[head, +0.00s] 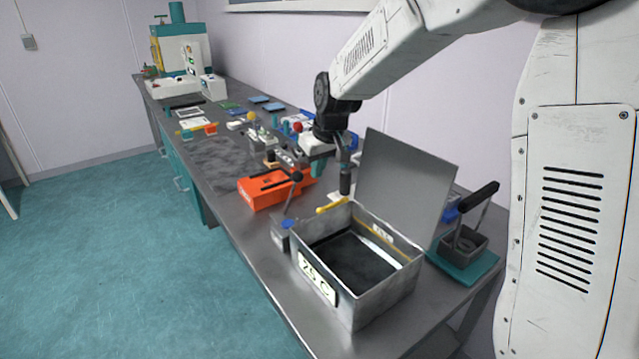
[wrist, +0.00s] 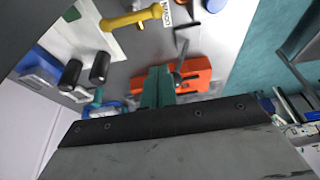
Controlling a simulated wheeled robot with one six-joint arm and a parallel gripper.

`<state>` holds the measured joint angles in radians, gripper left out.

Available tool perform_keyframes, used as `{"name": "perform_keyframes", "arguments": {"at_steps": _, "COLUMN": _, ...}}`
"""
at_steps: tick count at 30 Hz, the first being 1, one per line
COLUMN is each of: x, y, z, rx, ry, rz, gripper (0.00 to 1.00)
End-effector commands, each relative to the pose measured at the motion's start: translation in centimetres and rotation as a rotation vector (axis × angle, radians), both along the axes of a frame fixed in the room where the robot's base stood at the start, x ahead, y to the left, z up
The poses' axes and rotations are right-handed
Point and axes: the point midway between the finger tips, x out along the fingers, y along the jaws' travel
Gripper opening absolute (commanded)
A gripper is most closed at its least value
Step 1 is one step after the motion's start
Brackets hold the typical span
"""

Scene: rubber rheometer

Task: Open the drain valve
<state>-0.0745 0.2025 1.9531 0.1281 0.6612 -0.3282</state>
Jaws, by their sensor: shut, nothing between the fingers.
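The drain valve shows as a yellow handle (head: 332,205) at the far left corner of an open metal box (head: 385,293) marked 75 C. In the wrist view the yellow handle (wrist: 133,18) lies at the top, next to a small white label (wrist: 167,13). Its free end is a rounded knob. My gripper (head: 319,152) is above the bench beyond the handle, apart from it. In the wrist view my gripper's teal fingers (wrist: 158,74) are together and empty, with the handle ahead of them.
The box's raised lid (head: 405,185) stands right of my gripper. An orange block (head: 270,190) with a black-knobbed lever (head: 294,184) is left of the handle. Dark grips (wrist: 85,72) show left of my fingers in the wrist view. A teal-based fixture (head: 462,262) stands right of the box.

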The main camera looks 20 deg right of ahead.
Motion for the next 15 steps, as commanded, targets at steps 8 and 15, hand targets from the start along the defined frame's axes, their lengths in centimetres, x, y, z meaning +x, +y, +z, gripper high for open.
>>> {"name": "perform_keyframes", "arguments": {"at_steps": 8, "x": 1.6, "y": 0.6, "z": -5.2, "rx": 0.001, "ry": 0.006, "rz": -0.001, "gripper": 0.0}}
{"name": "perform_keyframes", "arguments": {"at_steps": 15, "x": 2.3, "y": 0.7, "z": -8.6, "rx": 0.0, "ry": 0.001, "rz": 0.0, "gripper": 0.0}}
